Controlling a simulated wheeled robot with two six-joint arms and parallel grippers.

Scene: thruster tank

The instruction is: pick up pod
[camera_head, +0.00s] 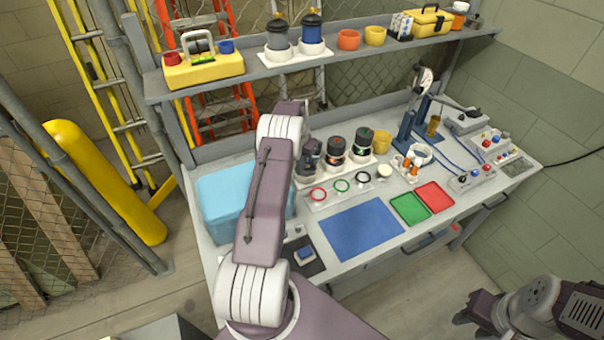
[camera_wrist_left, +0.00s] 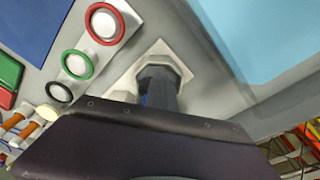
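Dark pods stand in white bases at the back of the bench. In the head view one dark grey pod (camera_head: 310,151) is right beside my left arm, with a black pod with a red-marked top (camera_head: 336,147) and a black pod with a green-marked top (camera_head: 362,141) to its right. In the left wrist view a dark grey pod (camera_wrist_left: 158,88) stands in a pale angular base (camera_wrist_left: 181,66), partly covered by my left gripper's dark body (camera_wrist_left: 140,140). Its fingertips are hidden, so I cannot tell contact. My right gripper (camera_head: 468,308) is low at the right, away from the bench.
A light blue box (camera_head: 215,200) sits left of my left arm. Red, green and black rings (camera_head: 342,186) lie in front of the pods. Blue (camera_head: 360,228), green (camera_head: 410,207) and red mats (camera_head: 435,196) lie flat. The upper shelf (camera_head: 370,58) overhangs the bench's back.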

